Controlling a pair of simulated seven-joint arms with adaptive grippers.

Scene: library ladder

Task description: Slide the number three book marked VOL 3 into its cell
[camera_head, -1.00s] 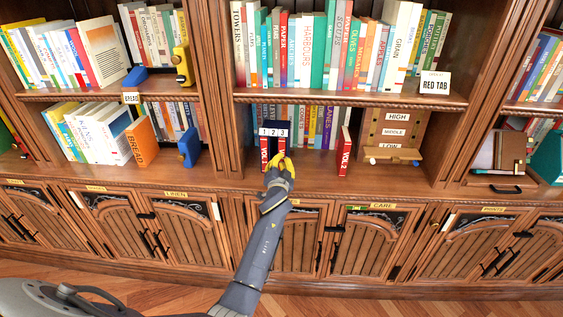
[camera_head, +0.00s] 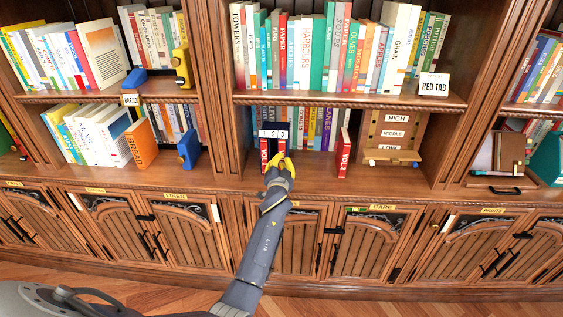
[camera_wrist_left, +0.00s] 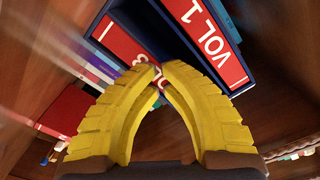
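The dark blue rack marked 1 2 3 (camera_head: 275,131) stands on the middle shelf. The red VOL 1 book (camera_head: 264,155) is in its left cell and shows large in the left wrist view (camera_wrist_left: 208,38). A second red book (camera_wrist_left: 122,43), with a partly hidden label that seems to end in 3, is in the cell on the number 3 side; the yellow fingers cover its lower part. My left gripper (camera_head: 281,164) is at that book's front, its tips (camera_wrist_left: 160,76) together and seemingly against the spine. My right gripper is out of view.
A red VOL 2 book (camera_head: 343,155) stands apart to the right of the rack. A wooden HIGH/MIDDLE/LOW stand (camera_head: 393,132) is further right. Shelf books stand behind the rack. An orange BREAD book (camera_head: 141,144) and blue bookend (camera_head: 189,151) are left, past the upright.

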